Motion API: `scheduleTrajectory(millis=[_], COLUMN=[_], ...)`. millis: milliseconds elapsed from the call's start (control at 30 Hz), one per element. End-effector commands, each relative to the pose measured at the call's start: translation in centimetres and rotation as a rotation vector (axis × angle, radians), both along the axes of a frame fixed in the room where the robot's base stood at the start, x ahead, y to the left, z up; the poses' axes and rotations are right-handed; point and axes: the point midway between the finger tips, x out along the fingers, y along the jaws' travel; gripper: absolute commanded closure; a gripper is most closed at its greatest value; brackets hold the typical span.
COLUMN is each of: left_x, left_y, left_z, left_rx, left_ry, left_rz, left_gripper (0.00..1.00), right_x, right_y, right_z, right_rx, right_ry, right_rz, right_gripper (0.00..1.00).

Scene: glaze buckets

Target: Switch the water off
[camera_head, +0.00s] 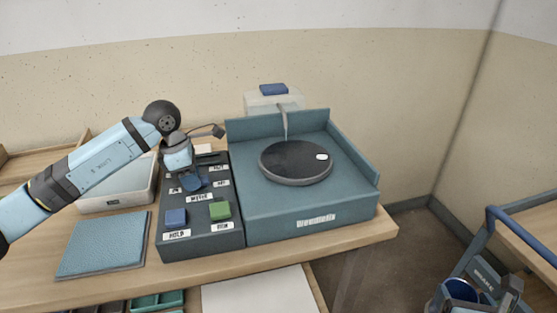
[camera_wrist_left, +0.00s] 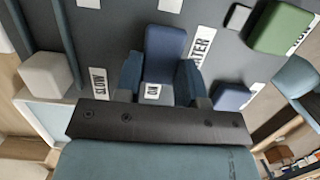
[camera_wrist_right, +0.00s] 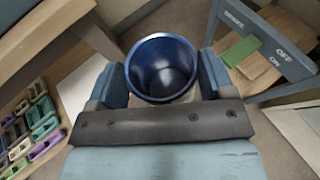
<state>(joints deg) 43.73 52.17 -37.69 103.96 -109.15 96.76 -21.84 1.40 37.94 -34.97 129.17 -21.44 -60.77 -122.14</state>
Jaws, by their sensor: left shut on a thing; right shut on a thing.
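The blue water switch (camera_wrist_left: 164,52) stands on a dark grey control panel (camera_head: 203,246), beside a WATER label (camera_wrist_left: 203,47) and a small ON label (camera_wrist_left: 152,90). My left gripper (camera_head: 191,180) is shut on this switch, with a finger on each side in the left wrist view. The gripper partly hides the panel in the head view. A thin grey spout or stream (camera_head: 285,122) hangs behind the turntable; I cannot tell whether water runs. My right gripper (camera_wrist_right: 163,82) is shut on a blue bucket (camera_wrist_right: 162,55), low at the right; its inside looks empty.
A round dark turntable (camera_head: 290,164) with a small white piece (camera_head: 321,156) sits in a teal tray (camera_head: 262,212). Green (camera_head: 220,210) and blue (camera_head: 175,217) buttons sit at the panel's front. A blue-framed stand (camera_head: 522,209) is at the right.

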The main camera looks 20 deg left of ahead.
Motion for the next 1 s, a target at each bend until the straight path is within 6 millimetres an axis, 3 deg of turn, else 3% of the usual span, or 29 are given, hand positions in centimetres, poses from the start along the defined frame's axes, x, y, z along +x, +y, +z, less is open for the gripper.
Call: scheduleTrajectory(millis=[33,200,633,667,733,1000], left_x=[0.1,0.3,0.3,0.3,0.3,0.3], left_y=[-0.2,-0.5,-0.6,-0.6,-0.6,-0.5], left_z=[1.0,0.7,0.3,0.3,0.3,0.3], left_rx=[0.042,0.16,0.207,0.206,0.206,0.206], left_ry=[0.025,0.1,0.128,0.127,0.127,0.127], left_rz=[-0.002,-0.002,0.0,0.0,0.0,0.0], left_gripper=[0.88,0.88,0.88,0.57,0.41,0.38], right_x=[0.0,0.0,0.0,0.0,0.0,0.0], right_y=[0.0,0.0,0.0,0.0,0.0,0.0], right_z=[1.7,3.1,3.2,3.2,3.2,3.2], right_rx=[0.0,0.0,0.0,0.0,0.0,0.0], right_ry=[-0.001,-0.001,-0.001,-0.001,-0.001,-0.001], right_rz=[0.0,0.0,0.0,0.0,0.0,0.0], right_gripper=[0.74,0.74,0.74,0.74,0.74,0.74])
